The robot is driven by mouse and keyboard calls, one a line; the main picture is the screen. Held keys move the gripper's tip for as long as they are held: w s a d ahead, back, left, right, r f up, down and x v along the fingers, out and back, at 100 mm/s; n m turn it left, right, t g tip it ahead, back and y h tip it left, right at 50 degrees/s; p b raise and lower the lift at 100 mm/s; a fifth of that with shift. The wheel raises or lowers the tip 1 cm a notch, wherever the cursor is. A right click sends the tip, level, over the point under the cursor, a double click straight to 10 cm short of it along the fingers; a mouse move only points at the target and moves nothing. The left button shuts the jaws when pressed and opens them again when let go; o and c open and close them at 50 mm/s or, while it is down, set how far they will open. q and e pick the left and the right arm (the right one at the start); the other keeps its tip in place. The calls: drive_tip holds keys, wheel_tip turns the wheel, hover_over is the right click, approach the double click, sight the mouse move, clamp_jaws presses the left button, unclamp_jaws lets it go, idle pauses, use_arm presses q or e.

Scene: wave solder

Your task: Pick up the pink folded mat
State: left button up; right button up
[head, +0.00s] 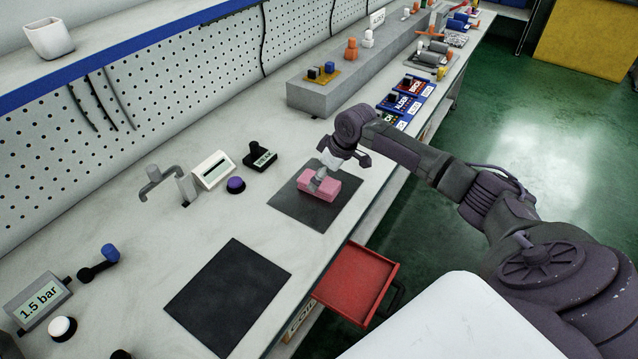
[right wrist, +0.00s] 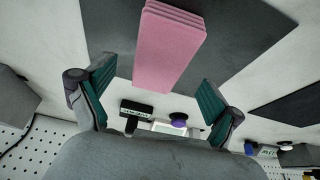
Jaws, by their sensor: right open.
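The pink folded mat (head: 328,187) is a small layered block lying on a dark square mat (head: 298,207) on the bench. My right gripper (head: 323,172) is over it in the head view, covering part of its top. In the right wrist view the pink folded mat (right wrist: 168,48) shows its stacked layers and lies ahead of the spread fingers of my right gripper (right wrist: 157,88). The fingers are wide apart with nothing held between them. My left gripper is not in view.
A second dark mat (head: 228,295) lies nearer on the bench. Behind stand a purple button (head: 236,184), a white display box (head: 213,170) and a black device (head: 260,157). A red drawer (head: 355,282) sticks out below the bench edge. A grey raised block (head: 318,99) stands farther back.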

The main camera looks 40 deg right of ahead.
drive_tip(key=x, duration=0.3)
drive_tip(key=shift+w+f, duration=0.15)
drive_tip(key=shift+f, duration=0.1)
drive_tip(key=shift+d, duration=0.1)
drive_tip(key=shift+f, duration=0.25)
idle(0.4)
drive_tip(key=c, duration=1.1)
drive_tip(key=shift+r, duration=0.1)
drive_tip(key=shift+c, duration=0.2)
